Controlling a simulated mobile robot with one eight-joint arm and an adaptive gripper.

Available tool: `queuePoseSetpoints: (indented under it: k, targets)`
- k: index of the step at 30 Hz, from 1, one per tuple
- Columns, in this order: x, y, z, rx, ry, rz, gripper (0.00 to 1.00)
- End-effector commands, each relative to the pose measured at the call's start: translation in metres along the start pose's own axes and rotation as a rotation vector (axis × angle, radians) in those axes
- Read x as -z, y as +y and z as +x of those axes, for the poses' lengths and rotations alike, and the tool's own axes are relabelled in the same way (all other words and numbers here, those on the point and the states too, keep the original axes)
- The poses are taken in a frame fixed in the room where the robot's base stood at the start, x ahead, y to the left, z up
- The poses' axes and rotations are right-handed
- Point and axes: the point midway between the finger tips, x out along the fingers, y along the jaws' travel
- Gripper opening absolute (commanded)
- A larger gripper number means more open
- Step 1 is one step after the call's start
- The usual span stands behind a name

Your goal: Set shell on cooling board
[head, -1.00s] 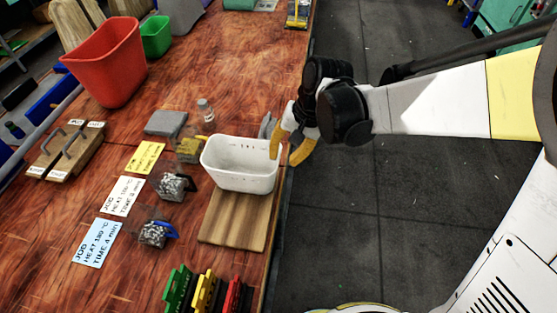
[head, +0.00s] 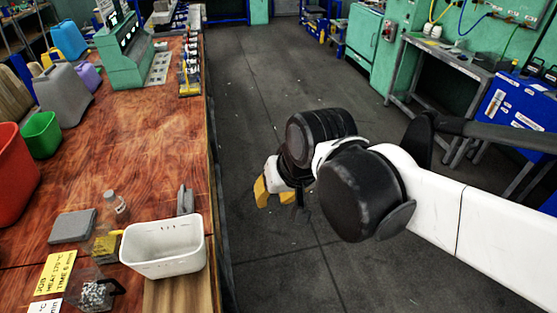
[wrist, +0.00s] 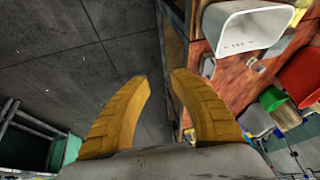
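My gripper (head: 275,195) hangs over the dark floor, right of the table edge and apart from the white tub. In the wrist view its two yellow fingers (wrist: 161,80) stand apart with nothing between them. A wooden board (head: 180,296), possibly the cooling board, lies at the table's front edge, partly cut off by the picture's bottom. The white tub (head: 164,262) stands at the board's far end and hides part of it; it also shows in the wrist view (wrist: 240,32). I cannot make out anything that is clearly the shell.
A green machine (head: 128,52) stands at the table's far end. A grey slab (head: 73,226), a small bottle (head: 116,204), a yellow card (head: 54,272) and a red bin (head: 14,165) are on the table. Open floor (head: 262,100) lies between the table and the green cabinets (head: 363,38).

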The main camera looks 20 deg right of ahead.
Motion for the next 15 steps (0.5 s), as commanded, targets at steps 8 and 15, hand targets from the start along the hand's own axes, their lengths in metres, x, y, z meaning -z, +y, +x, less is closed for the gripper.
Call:
queuePoseSetpoints:
  k: [8,15]
  targets:
    - [-0.032,0.053,-0.026,-0.107,0.172,-0.075,0.27]
    - [-0.034,0.059,-0.029,-0.123,0.193,-0.088,0.27]
